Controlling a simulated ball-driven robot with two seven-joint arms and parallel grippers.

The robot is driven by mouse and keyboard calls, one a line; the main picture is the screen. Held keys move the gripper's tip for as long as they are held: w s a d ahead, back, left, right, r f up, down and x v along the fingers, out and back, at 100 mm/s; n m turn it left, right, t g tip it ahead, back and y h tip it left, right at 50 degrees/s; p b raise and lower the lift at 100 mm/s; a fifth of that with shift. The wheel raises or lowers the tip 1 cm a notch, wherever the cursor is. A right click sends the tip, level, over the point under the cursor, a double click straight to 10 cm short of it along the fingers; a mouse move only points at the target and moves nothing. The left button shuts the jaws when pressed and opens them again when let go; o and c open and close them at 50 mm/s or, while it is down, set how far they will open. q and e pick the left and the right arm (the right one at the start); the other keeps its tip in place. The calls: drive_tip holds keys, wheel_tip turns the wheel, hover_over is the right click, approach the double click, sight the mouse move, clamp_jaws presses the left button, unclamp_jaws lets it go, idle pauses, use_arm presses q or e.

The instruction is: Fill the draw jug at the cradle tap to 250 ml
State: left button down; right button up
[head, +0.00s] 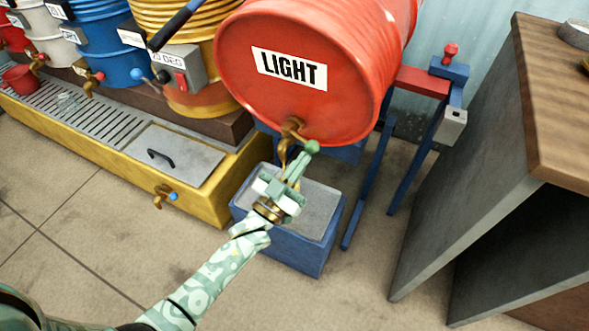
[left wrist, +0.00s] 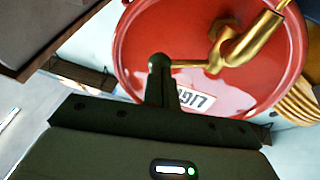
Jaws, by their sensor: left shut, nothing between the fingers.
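The red drum marked LIGHT (head: 310,70) lies on its side in a blue and red cradle (head: 420,82). Its brass tap (head: 291,130) has a green knob (head: 312,147) on its lever. My left gripper (head: 300,168) is shut and empty, its fingertips at the green knob. In the left wrist view the knob (left wrist: 158,62) shows at the finger ends, beside the brass tap (left wrist: 240,45); I cannot tell if they touch. A blue stand (head: 270,235) with a grey top is below the tap; my gripper and arm hide part of it. I see no jug on its visible part.
A yellow trough (head: 190,182) with a grate and a brass tap (head: 164,192) runs along the left, before several drums. A wood-topped bench (head: 555,100) stands at right. The front floor is open.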

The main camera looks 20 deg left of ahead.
use_arm(q)
drive_tip(key=w+d, duration=0.1)
drive_tip(key=w+d+r, duration=0.1)
drive_tip(key=w, duration=0.1)
drive_tip(key=shift+w+d, duration=0.1)
drive_tip(key=shift+d, duration=0.2)
use_arm(e)
drive_tip(key=shift+s+f, duration=0.2)
drive_tip(key=shift+s, duration=0.35)
drive_tip(key=shift+w, duration=0.15)
use_arm(q)
drive_tip(key=shift+f, duration=0.1)
